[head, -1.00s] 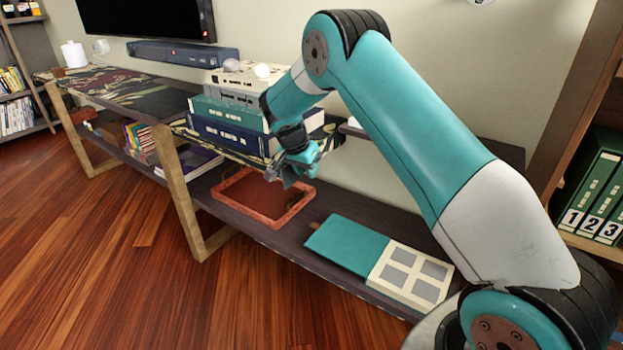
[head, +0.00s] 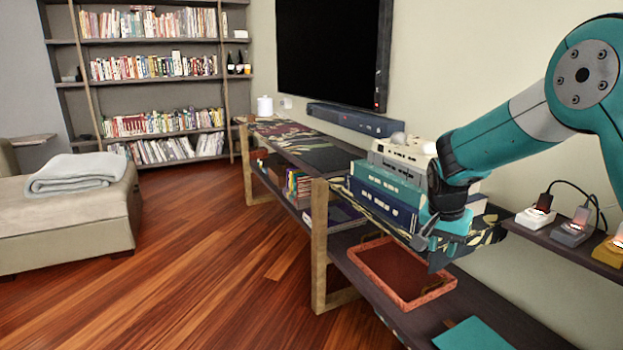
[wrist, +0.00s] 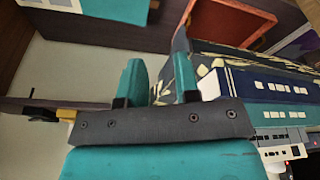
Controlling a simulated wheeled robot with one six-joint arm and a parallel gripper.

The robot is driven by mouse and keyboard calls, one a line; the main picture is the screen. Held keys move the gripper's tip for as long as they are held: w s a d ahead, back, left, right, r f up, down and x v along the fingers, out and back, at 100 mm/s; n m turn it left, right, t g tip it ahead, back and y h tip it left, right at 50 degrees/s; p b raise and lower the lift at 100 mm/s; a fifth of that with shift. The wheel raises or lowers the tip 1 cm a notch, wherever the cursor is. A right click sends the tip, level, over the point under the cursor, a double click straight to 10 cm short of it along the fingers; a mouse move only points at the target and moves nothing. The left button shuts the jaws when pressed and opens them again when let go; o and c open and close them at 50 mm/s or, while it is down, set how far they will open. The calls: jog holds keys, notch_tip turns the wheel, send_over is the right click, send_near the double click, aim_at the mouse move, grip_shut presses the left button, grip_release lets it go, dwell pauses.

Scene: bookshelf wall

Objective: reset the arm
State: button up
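My gripper (head: 432,243) is at the right of the head view, in front of the stacked binders and above the red tray. In the wrist view, my gripper's two teal fingers (wrist: 157,85) stand apart with nothing between them, so it is open and empty. My arm reaches in from the right edge of the head view, bent at a high elbow joint.
Teal and blue binders (head: 382,203) with grey devices on top stand beside my gripper. The red tray (head: 432,297) lies on the lower shelf. A small shelf with chargers (head: 570,233) is at the right. The wooden floor (head: 190,270) at the left is clear.

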jog(key=s+a+r+n+y, duration=0.2)
jog(key=s+a+r+n, duration=0.25)
jog(key=s, duration=0.35)
jog(key=s+a+r+n+y, duration=0.25)
jog(key=s+a+r, duration=0.2)
jog(key=s, duration=0.25)
jog(key=s+a+r+n+g+y, duration=0.1)
jog(key=s+a+n, duration=0.25)
jog(key=s, duration=0.55)
jog(key=s+a+r+n+g+y, duration=0.1)
jog(key=s+a+n, duration=0.3)
jog(key=s, duration=0.6)
notch_tip(320, 180, up, 21)
jog(key=d+p, duration=0.1)
jog(key=p, duration=2)
jog(key=shift+s+n, duration=0.15)
jog(key=shift+n, duration=0.2)
jog(key=shift+d+f, duration=0.1)
